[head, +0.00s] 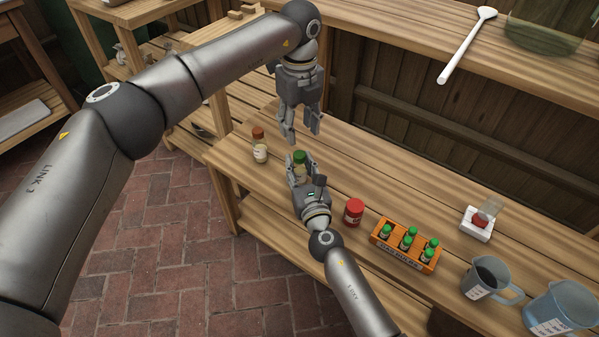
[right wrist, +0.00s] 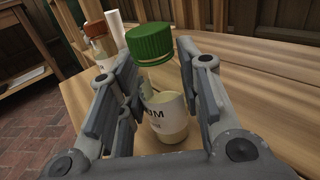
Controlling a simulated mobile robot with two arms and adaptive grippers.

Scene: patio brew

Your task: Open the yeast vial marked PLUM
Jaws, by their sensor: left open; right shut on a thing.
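A pale vial with a ribbed green cap stands between the fingers of my right gripper (head: 300,162). The vial's green cap (head: 299,156) shows in the head view. In the right wrist view the vial (right wrist: 168,122) shows a label ending in "UM", the rest hidden by a finger. My right gripper is shut on the vial at the bench's left part. My left gripper (head: 303,134) is open and empty, pointing down just above and behind the vial.
A bottle with an orange-brown cap (head: 259,147) stands left of the vial. A red jar (head: 353,212), a wooden rack (head: 404,258) of several green-capped vials, a white scale (head: 476,230) and measuring jugs (head: 487,279) stand to the right. Bench behind the jar is clear.

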